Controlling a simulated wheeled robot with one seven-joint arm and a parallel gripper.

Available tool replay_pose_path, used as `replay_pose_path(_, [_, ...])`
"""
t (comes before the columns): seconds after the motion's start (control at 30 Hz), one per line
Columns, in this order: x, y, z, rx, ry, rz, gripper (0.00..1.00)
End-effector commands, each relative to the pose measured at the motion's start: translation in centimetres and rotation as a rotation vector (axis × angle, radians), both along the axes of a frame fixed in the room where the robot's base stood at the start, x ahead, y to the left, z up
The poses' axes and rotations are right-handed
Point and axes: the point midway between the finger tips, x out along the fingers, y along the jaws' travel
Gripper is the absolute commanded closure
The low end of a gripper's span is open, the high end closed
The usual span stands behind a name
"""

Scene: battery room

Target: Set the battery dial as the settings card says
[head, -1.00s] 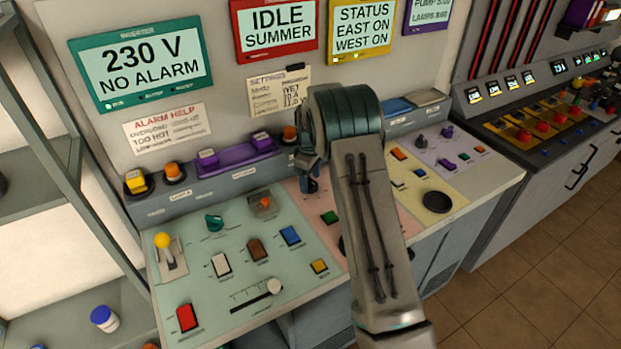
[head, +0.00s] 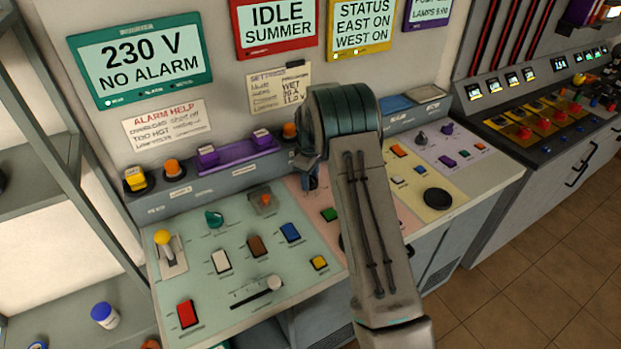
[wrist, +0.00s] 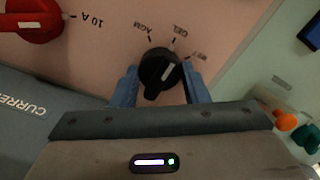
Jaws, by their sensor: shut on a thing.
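In the wrist view my gripper (wrist: 160,84) has its two blue fingers on either side of a black dial (wrist: 158,70) and is shut on it. The dial stands on a pink panel, with the labels AGM, GEL and a third, partly blocked label around it. Its white pointer mark is turned up and right, roughly at GEL or between GEL and the third label. In the head view my gripper (head: 310,178) reaches down to the pink panel, and my arm hides the dial.
A red dial (wrist: 28,16) sits beside the black one, near a 10 A label. The green panel (head: 205,285) to the left carries switches, a yellow-knobbed lever (head: 164,240) and a slider (head: 273,282). Yellow and lilac panels lie to the right.

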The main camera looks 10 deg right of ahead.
Motion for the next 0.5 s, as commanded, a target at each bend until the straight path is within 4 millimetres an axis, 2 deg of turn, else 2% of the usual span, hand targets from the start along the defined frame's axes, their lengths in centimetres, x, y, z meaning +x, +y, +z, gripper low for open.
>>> replay_pose_path(0.5, [0.14, -0.03, -0.09, -0.001, -0.005, -0.384, 0.82])
